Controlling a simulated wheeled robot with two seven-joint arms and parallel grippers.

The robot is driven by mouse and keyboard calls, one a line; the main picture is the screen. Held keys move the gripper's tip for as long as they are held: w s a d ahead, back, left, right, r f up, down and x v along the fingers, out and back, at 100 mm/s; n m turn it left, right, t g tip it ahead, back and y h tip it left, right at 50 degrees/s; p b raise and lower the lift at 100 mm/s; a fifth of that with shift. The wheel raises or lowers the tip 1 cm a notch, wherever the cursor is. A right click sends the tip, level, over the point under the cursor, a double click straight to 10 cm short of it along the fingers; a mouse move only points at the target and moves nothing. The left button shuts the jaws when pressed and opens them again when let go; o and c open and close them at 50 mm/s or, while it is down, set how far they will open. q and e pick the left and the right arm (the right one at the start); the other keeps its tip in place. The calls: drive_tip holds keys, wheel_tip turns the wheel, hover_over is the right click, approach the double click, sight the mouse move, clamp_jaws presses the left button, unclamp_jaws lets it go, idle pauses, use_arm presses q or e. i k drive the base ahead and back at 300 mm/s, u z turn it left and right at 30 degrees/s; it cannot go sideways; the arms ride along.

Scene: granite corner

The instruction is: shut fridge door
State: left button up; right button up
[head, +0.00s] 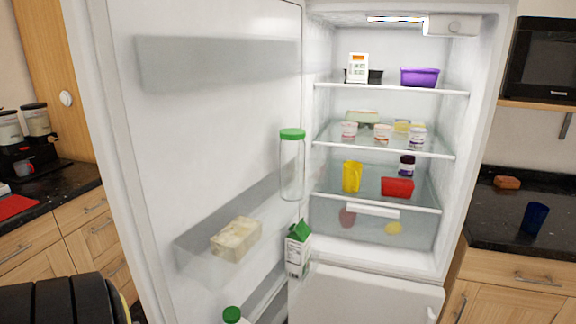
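The fridge (478,130) stands ahead with its upper compartment open to view and its light on. Its white door (210,130) is swung wide open to the left, inner side facing me. The door shelves hold a clear bottle with a green lid (292,165), a carton (298,250), a pale block (236,237) and a green-capped bottle (233,314) cut by the bottom edge. A black part of my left arm shows at the lower left, near the door's outer edge. Neither gripper is in view.
Fridge shelves hold a purple tub (420,77), a yellow cup (352,176) and a red container (397,187). A closed lower white panel (370,295) sits below. Right counter (500,235) bears a blue cup (535,218); left counter (70,190) has a coffee machine (30,155).

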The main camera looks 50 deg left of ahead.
sight(186, 103)
drive_tip(key=z, duration=1.75)
drive_tip(key=k, duration=2.65)
drive_tip(key=u, duration=1.8)
drive_tip(key=i, duration=1)
